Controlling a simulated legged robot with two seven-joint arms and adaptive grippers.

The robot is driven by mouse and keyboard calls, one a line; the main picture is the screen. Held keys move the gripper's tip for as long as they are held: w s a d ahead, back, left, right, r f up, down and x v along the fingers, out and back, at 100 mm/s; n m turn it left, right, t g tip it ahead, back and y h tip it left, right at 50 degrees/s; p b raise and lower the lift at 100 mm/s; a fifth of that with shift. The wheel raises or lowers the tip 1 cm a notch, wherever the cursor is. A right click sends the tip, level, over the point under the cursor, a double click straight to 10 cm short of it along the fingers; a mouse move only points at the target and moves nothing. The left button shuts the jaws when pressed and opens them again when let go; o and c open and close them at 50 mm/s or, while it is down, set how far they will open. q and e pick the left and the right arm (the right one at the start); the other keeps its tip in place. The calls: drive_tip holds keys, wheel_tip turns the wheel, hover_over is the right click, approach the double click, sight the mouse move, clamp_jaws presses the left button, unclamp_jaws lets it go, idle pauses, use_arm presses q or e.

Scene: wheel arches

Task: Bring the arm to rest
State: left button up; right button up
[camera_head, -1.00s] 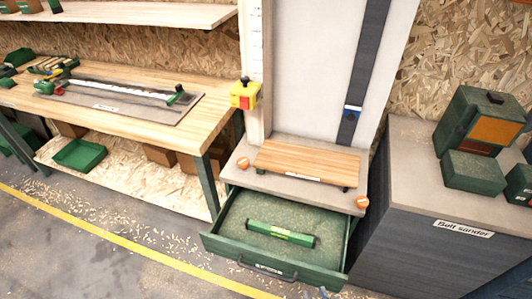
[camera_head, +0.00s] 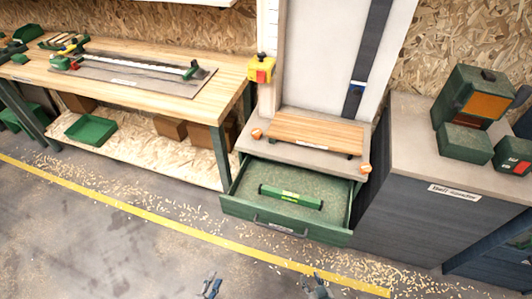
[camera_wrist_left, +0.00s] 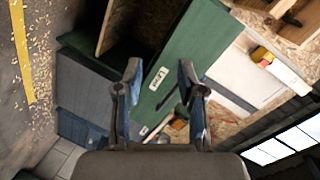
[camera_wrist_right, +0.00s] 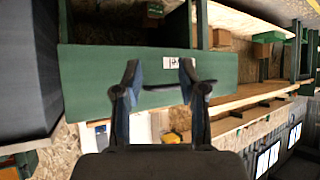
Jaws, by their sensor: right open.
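My left gripper (camera_head: 209,287) shows at the bottom edge of the head view, over the grey floor. In the left wrist view its two blue-padded fingers (camera_wrist_left: 159,88) stand apart with nothing between them. My right gripper (camera_head: 316,288) is further right on the same bottom edge, in front of the drawer. In the right wrist view its fingers (camera_wrist_right: 159,88) are also apart and empty. Both grippers appear clear of the furniture. Most of both arms is out of the head view.
A green drawer (camera_head: 245,219) is pulled out, with a green level (camera_head: 291,196) inside. A wooden board (camera_head: 314,131) lies above it. A workbench (camera_head: 225,88) stands left and a grey cabinet (camera_head: 400,205) right. Floor in front is open, with wood shavings.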

use_arm(q)
drive_tip(key=s+a+f+n+g+y+p, duration=0.1)
drive_tip(key=s+f+n+g+p, duration=0.3)
drive_tip(key=s, duration=0.5)
drive_tip(key=s+a+f+n+g+y+p, duration=0.1)
drive_tip(key=s+f+n+g+y+p, duration=0.2)
drive_tip(key=s+f+n+g, duration=0.4)
drive_tip(key=s+n+g+p, duration=0.1)
drive_tip(key=s+n+g, duration=0.1)
drive_tip(key=s+n, duration=0.1)
drive_tip(key=shift+y, duration=0.3)
use_arm(e)
drive_tip(key=s+d+f+g+h, duration=0.1)
drive_tip(key=s+d+f+g, duration=0.2)
drive_tip(key=s+f, duration=0.5)
drive_tip(key=s+d+f+g+h, duration=0.1)
drive_tip(key=s+d+f+g, duration=0.2)
drive_tip(key=s+f+g, duration=0.3)
drive_tip(key=s+f, duration=0.3)
drive_tip(key=s, duration=0.1)
use_arm(q)
drive_tip(key=shift+s+d+r, duration=0.1)
drive_tip(key=shift+d, duration=0.15)
use_arm(e)
drive_tip(key=shift+s+d, duration=0.1)
drive_tip(key=shift+d, duration=0.15)
use_arm(q)
drive_tip(key=shift+a, duration=0.2)
use_arm(e)
drive_tip(key=shift+a, duration=0.15)
